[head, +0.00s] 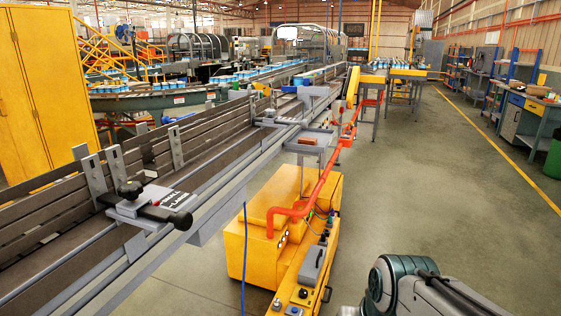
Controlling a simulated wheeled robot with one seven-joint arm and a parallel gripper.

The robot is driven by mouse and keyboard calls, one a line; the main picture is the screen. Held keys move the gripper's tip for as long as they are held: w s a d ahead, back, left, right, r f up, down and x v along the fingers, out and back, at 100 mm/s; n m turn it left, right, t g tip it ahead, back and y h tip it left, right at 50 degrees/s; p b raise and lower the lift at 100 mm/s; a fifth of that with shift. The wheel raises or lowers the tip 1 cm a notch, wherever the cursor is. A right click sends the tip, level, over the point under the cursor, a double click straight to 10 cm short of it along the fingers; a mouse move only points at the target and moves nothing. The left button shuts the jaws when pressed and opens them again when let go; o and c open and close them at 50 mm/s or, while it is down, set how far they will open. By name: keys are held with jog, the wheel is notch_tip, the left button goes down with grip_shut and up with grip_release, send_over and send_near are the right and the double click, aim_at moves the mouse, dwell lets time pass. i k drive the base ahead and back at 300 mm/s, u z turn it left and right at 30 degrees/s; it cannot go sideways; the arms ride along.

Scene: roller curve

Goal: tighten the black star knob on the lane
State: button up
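The black star knob (130,190) sits on a grey clamp block (145,208) on the near part of the conveyor lane (160,165), at the left of the head view. A black handle (168,215) sticks out to the right of the knob, beside a dark label with white lettering. I cannot tell from here how tight the knob is. Part of my arm shows at the bottom right, well apart from the knob. My gripper is not in view.
A yellow machine (280,235) with an orange pipe (300,209) stands beside the lane, right of the knob. A blue cable (244,260) hangs in front of it. Grey upright brackets (97,180) rise behind the knob. The floor (450,190) at right is clear.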

aim_at(131, 191)
jog(key=u, duration=1.3)
